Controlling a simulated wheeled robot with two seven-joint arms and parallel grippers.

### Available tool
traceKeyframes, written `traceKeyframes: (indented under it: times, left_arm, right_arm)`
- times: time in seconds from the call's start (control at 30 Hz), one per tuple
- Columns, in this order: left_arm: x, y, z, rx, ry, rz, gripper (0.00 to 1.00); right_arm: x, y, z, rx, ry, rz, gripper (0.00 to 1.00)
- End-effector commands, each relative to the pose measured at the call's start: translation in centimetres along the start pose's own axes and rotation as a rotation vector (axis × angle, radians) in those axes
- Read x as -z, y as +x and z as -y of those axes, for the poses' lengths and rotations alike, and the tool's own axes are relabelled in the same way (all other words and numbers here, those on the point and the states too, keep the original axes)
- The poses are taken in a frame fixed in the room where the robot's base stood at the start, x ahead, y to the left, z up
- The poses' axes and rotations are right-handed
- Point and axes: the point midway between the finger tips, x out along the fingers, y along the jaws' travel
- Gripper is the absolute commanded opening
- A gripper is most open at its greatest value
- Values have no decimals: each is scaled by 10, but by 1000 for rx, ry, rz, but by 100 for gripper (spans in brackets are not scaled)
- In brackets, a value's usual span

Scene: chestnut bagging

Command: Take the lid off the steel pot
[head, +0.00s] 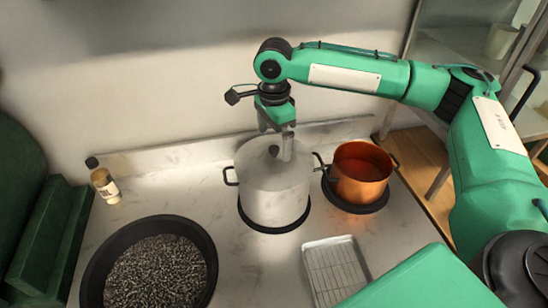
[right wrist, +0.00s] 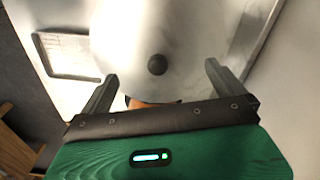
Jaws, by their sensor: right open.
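The steel pot (head: 275,205) stands on a dark round burner in the middle of the counter, with a dark handle on each side. Its lid (head: 252,160) is on it, with a small black knob (head: 273,151) on top. My right gripper (head: 287,155) is open above the lid, close to the knob. In the right wrist view the lid (right wrist: 150,28) fills the upper middle, and the knob (right wrist: 156,65) shows between the two spread fingers of the gripper (right wrist: 160,71). Whether either finger touches the knob is unclear. My left gripper is out of view.
A copper pot (head: 362,172) stands on a burner just right of the steel pot. A wide dark pan (head: 97,287) of small dark pieces is at the front left. A wire rack tray (head: 336,270) lies front right. A small bottle (head: 104,184) stands at the left.

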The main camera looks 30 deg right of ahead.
Motion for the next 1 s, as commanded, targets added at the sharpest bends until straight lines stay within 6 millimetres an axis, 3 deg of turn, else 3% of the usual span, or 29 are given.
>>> traceKeyframes:
  times: [0.23,0.53,1.0]
  left_arm:
    - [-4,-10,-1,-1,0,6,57]
    - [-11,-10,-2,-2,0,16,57]
    - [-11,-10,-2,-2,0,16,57]
  right_arm:
    - [-2,32,-3,-1,0,-1,100]
    - [-2,37,-3,1,0,-1,98]
    - [-1,39,-3,-2,0,-2,6]
